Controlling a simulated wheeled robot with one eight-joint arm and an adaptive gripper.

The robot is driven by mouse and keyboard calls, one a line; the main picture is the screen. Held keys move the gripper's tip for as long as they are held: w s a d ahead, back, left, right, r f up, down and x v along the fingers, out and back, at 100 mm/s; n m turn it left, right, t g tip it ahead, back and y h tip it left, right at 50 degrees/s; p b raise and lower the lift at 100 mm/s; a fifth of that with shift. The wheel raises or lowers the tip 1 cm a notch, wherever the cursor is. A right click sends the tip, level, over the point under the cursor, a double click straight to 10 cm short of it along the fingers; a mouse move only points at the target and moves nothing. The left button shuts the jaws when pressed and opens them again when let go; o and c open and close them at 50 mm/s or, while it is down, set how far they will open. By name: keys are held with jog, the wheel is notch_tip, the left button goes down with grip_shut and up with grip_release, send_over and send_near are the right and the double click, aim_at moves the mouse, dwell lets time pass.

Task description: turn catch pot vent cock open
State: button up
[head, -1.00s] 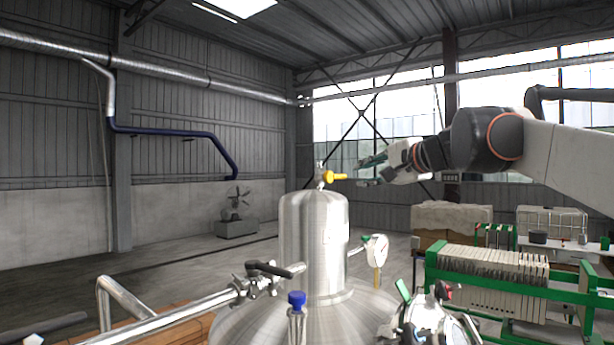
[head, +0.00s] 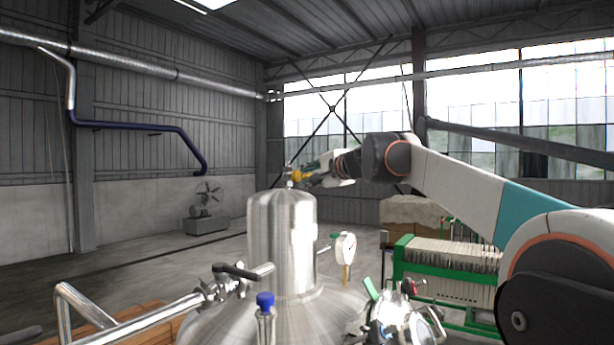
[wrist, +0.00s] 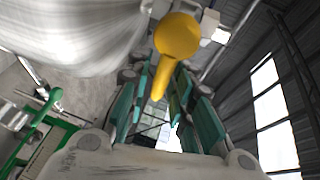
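The yellow vent cock handle (head: 297,176) sits on a small fitting on top of the steel catch pot (head: 282,240). My gripper (head: 308,173) reaches it from the right. In the wrist view the yellow handle (wrist: 177,38) has a round knob end and a narrow lever pointing down the picture. The lever lies between the teal fingers of my gripper (wrist: 160,98), which stand apart with gaps on both sides. The gripper is open around the lever. Part of the handle is hidden by the fingers in the head view.
A dial gauge (head: 345,248) stands right of the pot. A blue-capped fitting (head: 265,300) and a black-handled pipe valve (head: 240,270) are in front. A green-framed filter press (head: 450,262) stands to the right.

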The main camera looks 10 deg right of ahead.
jog(key=shift+w+a, duration=0.1)
jog(key=shift+w, duration=0.15)
grip_shut()
